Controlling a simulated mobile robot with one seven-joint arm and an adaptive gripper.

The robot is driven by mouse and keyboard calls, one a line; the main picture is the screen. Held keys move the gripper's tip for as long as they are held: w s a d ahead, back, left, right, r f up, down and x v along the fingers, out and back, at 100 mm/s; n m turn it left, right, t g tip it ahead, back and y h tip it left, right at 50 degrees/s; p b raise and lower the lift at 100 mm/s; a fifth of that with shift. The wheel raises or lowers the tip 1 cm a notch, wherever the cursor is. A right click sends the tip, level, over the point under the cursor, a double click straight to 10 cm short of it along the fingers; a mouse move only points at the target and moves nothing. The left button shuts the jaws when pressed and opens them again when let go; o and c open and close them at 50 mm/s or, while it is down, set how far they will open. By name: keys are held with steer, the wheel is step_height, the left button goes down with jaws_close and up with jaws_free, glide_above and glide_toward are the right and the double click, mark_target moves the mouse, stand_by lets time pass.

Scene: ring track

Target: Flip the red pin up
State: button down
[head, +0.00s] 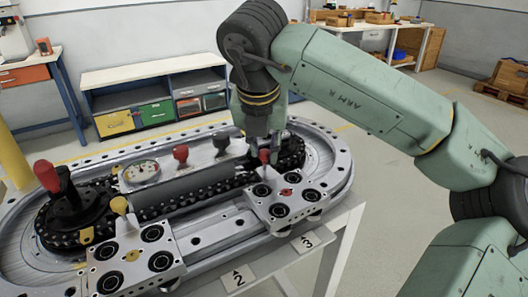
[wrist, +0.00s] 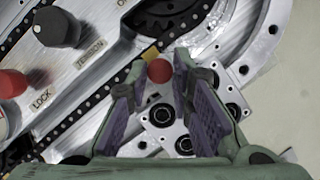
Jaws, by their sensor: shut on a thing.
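The red pin (head: 264,156) has a round red head and stands at the back edge of the right-hand silver carriage (head: 262,205) on the ring track. In the wrist view the red pin (wrist: 159,70) shows between the fingertips. My gripper (head: 268,148) points down over it, and in the wrist view my gripper (wrist: 160,76) is shut on the red pin, with one purple-padded finger on each side. The pin's lower part is hidden, so I cannot tell its exact tilt.
The red LOCK knob (wrist: 12,83) and black TENSION knob (wrist: 57,27) stand close by on the centre plate. A left carriage (head: 133,278) carries a yellow pin (head: 119,206). A red-topped lever (head: 47,176) rises at the far left. A gauge (head: 141,171) is behind.

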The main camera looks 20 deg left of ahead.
steer(key=c, duration=1.4)
jaws_free()
steer(key=shift+r, duration=0.15)
steer(key=v, duration=1.2)
steer(key=shift+s, duration=0.1)
